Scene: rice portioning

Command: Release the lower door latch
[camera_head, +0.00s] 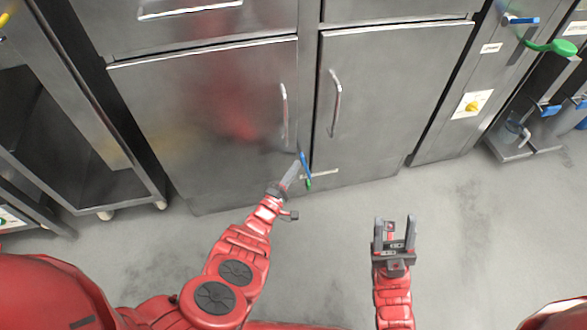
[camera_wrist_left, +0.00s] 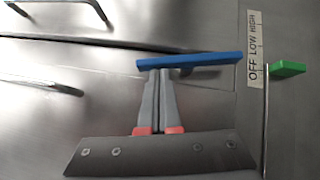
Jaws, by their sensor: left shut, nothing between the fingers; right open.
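A blue bar-shaped lever (camera_head: 304,160) sits at the lower right of the left steel door (camera_head: 200,110); I take it for the lower door latch. It also shows in the left wrist view (camera_wrist_left: 205,61), lying nearly level across my fingertips. My left gripper (camera_head: 297,162) is shut and empty, its fingertips at the lever. In the left wrist view its fingers (camera_wrist_left: 161,75) end right under the blue bar; I cannot tell whether they touch it. My right gripper (camera_head: 395,222) is open and empty above the floor.
A green lever (camera_wrist_left: 288,68) sits beside an OFF LOW HIGH label (camera_wrist_left: 254,48), right of the blue bar. The right steel door (camera_head: 390,100) has a vertical handle (camera_head: 335,100). A rack (camera_head: 80,150) stands at left. The grey floor (camera_head: 470,240) is clear.

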